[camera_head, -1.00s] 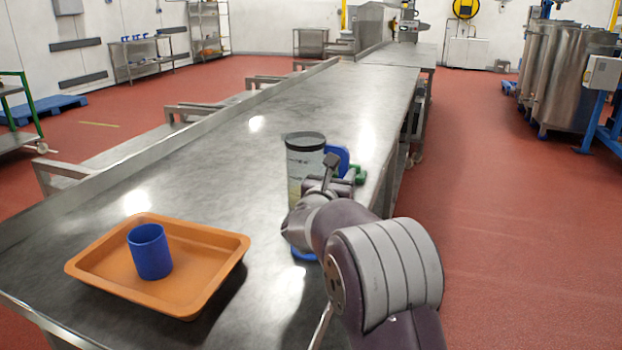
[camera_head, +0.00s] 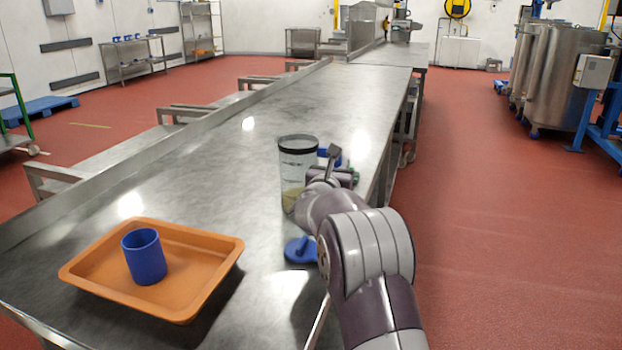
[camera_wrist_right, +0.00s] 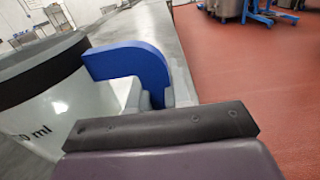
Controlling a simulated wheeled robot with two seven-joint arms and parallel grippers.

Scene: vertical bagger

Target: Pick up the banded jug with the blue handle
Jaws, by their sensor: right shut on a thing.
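The jug (camera_head: 297,172) is clear, with a dark band around its rim and some pale yellowish contents low inside. It stands upright at the middle of the steel table; I cannot tell whether its base touches the top. Its blue handle (camera_head: 335,154) is on the right side, partly hidden by my right gripper (camera_head: 334,168). In the right wrist view, the blue handle (camera_wrist_right: 125,62) curves down between the fingers of my right gripper (camera_wrist_right: 155,98), which is shut on it. The jug's banded wall (camera_wrist_right: 40,95) fills the left there. My left gripper is out of view.
An orange tray (camera_head: 215,275) at the near left holds a blue cup (camera_head: 144,256). A flat blue object (camera_head: 300,250) lies on the table in front of the jug. The table (camera_head: 210,180) left of the jug is clear.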

